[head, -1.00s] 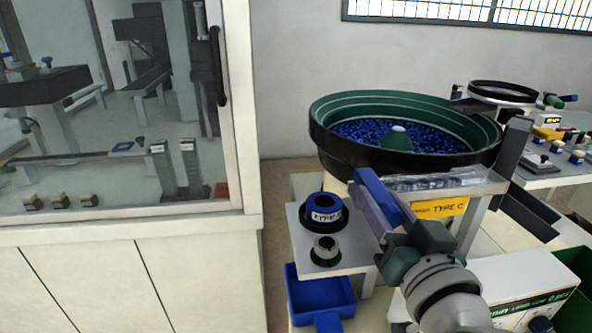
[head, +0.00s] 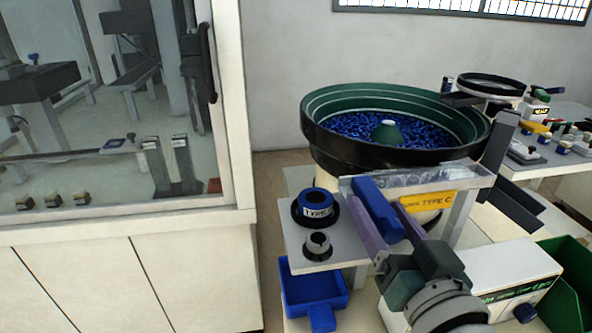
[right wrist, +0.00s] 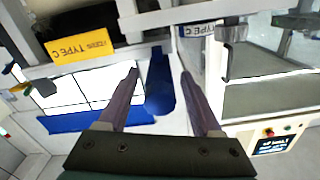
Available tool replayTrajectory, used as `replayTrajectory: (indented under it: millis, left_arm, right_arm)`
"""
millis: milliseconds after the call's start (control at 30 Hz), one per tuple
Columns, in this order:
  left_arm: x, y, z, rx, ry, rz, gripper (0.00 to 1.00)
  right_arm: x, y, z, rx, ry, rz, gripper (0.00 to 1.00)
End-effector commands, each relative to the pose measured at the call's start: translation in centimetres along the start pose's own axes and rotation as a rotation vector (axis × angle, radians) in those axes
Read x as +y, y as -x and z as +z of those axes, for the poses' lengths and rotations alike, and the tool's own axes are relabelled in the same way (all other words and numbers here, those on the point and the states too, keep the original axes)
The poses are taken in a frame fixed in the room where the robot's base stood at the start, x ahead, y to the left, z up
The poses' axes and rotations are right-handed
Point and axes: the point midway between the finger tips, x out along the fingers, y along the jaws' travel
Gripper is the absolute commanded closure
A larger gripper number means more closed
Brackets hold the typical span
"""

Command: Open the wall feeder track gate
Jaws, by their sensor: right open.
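The feeder track (head: 420,180) is a pale rail in front of the green bowl, with a yellow TYPE C label (head: 428,201). A blue block (head: 374,204), which looks like the track gate, projects from the rail's left part toward me. My right gripper (head: 381,216) is open, with its two purple fingers on either side of the block's near end. In the right wrist view the blue block (right wrist: 158,88) shows between the spread fingers (right wrist: 160,75); I cannot tell whether either finger touches it. My left gripper is in neither view.
The bowl (head: 395,105) full of blue parts stands behind the track. A blue-ringed TYPE-marked part (head: 317,203) and a small grey ring (head: 317,245) sit on a plate at left. A blue bin (head: 312,290) is below. A white controller box (head: 515,270) stands right of my wrist.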

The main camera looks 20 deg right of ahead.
Motion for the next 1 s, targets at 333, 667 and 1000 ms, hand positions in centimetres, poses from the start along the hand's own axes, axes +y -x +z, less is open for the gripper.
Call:
replayTrajectory:
  millis: [333,667,1000]
  left_arm:
    - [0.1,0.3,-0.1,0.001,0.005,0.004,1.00]
    - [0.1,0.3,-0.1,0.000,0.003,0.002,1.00]
    - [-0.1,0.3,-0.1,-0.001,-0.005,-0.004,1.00]
  right_arm:
    - [0.0,4.3,0.1,-0.005,0.001,0.001,0.34]
    - [0.0,9.5,0.1,-0.002,0.000,0.001,0.34]
    - [0.0,9.9,0.0,0.001,-0.001,0.000,0.34]
